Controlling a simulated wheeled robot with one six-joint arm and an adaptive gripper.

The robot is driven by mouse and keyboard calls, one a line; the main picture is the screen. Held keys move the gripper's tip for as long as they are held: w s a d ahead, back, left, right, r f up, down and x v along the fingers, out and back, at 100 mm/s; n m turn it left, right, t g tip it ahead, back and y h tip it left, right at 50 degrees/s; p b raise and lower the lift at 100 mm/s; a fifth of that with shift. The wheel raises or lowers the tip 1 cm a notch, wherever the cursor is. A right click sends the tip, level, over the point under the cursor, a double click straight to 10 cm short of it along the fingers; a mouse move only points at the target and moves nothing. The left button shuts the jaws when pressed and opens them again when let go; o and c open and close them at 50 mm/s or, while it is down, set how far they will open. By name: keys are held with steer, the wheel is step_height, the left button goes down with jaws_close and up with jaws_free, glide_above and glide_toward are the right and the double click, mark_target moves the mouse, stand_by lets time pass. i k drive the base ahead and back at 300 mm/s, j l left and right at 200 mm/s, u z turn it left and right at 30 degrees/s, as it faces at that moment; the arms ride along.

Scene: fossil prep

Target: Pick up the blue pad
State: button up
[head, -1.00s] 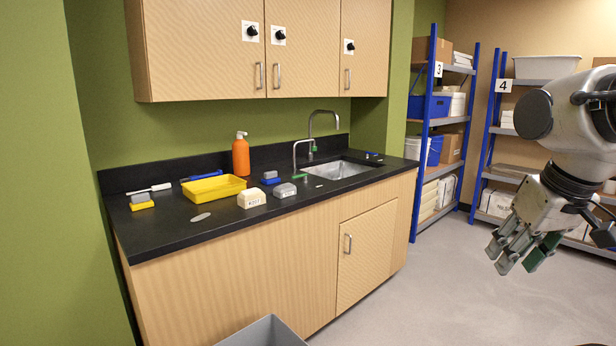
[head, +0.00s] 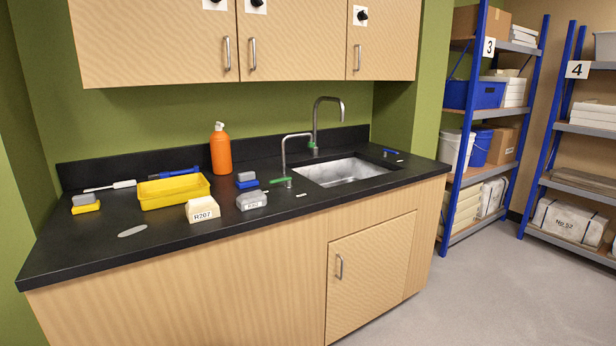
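The blue pad (head: 249,184) lies on the black counter (head: 150,251), behind the grey labelled block and left of the sink. A grey block (head: 246,176) sits on top of it or directly against it; I cannot tell which. My gripper is out of view now.
A grey labelled block (head: 251,200) and a cream block marked R207 (head: 202,210) stand in front of the pad. Wall cabinets (head: 170,40) hang above.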

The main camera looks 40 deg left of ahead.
mark_target(246, 180)
steer(key=i+l, duration=0.1)
steer(key=i, duration=0.3)
steer(key=i+l+u, duration=0.1)
steer(key=i, duration=0.3)
steer(key=i+j+u, duration=0.1)
steer(key=i+u, duration=0.15)
steer(key=u, duration=0.15)
steer(key=i+u, duration=0.25)
steer(key=u, duration=0.15)
steer(key=i+l+u, duration=0.1)
steer(key=i+u, duration=0.15)
steer(key=u, duration=0.2)
steer(key=i+j+u, duration=0.15)
steer(key=i+u, duration=0.8)
steer(key=i+l+u, duration=0.2)
steer(key=i+u, duration=0.25)
